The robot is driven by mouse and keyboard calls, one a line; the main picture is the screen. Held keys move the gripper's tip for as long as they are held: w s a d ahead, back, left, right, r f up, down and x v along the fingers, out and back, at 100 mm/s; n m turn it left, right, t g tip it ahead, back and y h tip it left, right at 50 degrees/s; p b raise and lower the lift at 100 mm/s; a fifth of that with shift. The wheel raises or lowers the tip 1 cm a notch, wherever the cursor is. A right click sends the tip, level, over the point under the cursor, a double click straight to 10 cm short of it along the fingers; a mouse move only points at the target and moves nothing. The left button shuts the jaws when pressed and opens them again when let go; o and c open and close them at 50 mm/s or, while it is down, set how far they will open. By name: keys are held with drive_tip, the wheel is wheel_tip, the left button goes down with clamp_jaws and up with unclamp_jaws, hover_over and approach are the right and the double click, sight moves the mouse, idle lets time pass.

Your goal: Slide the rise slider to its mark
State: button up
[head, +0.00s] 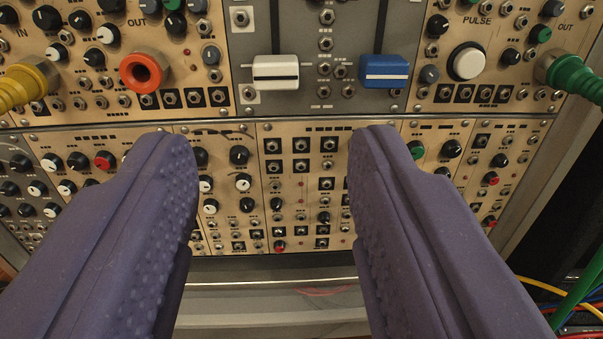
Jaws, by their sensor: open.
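Two slider caps sit side by side on a grey panel at the top middle: a white one (276,72) and a blue one (384,71). Each rides in a dark vertical slot that runs up out of the picture. Thin pale marks show beside the caps, near their level. I see no readable label telling which is the rise slider. My gripper (276,137) is open and empty, with its two purple, dimpled fingers spread wide. The fingertips are below both caps in the picture, apart from them, and overlap the lower row of panels.
Left of the sliders are an orange ring socket (144,70) and a yellow plug (30,83). Right are a white button (467,62) and a green plug (575,76). Knobs and jacks crowd the lower panels (300,190). Coloured cables lie at bottom right.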

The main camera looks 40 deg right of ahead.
sight(276, 80)
drive_tip(key=b+x, duration=0.1)
drive_tip(key=x, duration=0.6)
drive_tip(key=shift+w+d, duration=0.1)
drive_tip(key=shift+r, duration=0.1)
clamp_jaws()
